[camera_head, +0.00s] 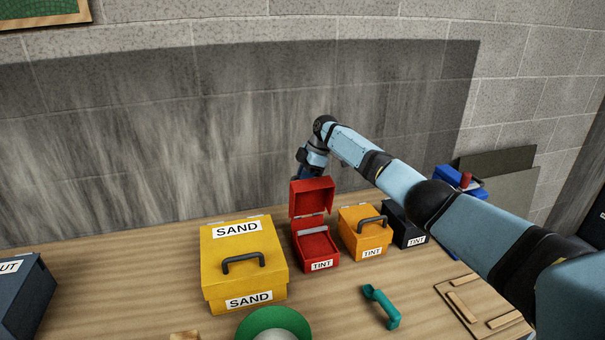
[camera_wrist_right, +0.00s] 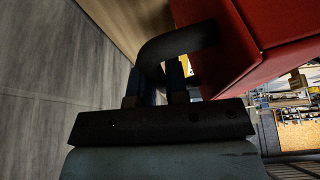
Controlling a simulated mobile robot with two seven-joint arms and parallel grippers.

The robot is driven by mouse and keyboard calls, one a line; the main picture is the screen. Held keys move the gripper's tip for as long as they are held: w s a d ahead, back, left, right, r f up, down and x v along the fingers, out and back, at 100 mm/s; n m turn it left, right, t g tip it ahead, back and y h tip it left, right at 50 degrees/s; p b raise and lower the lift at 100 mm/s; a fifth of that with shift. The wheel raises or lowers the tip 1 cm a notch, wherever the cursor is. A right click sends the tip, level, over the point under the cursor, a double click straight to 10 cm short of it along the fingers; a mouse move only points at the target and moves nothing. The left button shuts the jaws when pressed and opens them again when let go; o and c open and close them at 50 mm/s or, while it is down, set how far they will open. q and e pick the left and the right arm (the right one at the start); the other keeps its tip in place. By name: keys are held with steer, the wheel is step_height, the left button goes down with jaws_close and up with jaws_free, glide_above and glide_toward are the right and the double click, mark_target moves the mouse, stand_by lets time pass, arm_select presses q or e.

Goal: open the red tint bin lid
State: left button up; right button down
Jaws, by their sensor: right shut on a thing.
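The red tint bin (camera_head: 315,248) stands on the bench between the yellow sand bin and the orange tint bin. Its red lid (camera_head: 312,197) is swung up, standing roughly upright at the back, and the red inside of the bin shows. My right gripper (camera_head: 302,173) is behind the raised lid, its fingers largely hidden there. In the right wrist view, my right gripper (camera_wrist_right: 160,85) is shut on the dark lid handle (camera_wrist_right: 180,45), beside the red lid (camera_wrist_right: 225,50). My left gripper is in neither view.
A yellow sand bin (camera_head: 223,262) is left of the red bin. An orange tint bin (camera_head: 353,220) and a dark tint bin (camera_head: 409,236) stand to its right. A teal handle-shaped piece (camera_head: 381,306) and a green roll (camera_head: 262,322) lie in front. The wall (camera_head: 110,150) is close behind.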

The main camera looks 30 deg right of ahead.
steer(key=shift+w+f+g, duration=0.15)
steer(key=shift+g, duration=0.15)
steer(key=c, duration=1.1)
jaws_free()
steer(key=shift+c, duration=0.2)
steer(key=w+b+v, duration=0.1)
steer(key=b+v, duration=0.1)
steer(key=v, duration=1.1)
steer(key=shift+s+d+r, duration=0.2)
steer(key=shift+s+r, duration=0.2)
steer(key=shift+s, duration=0.1)
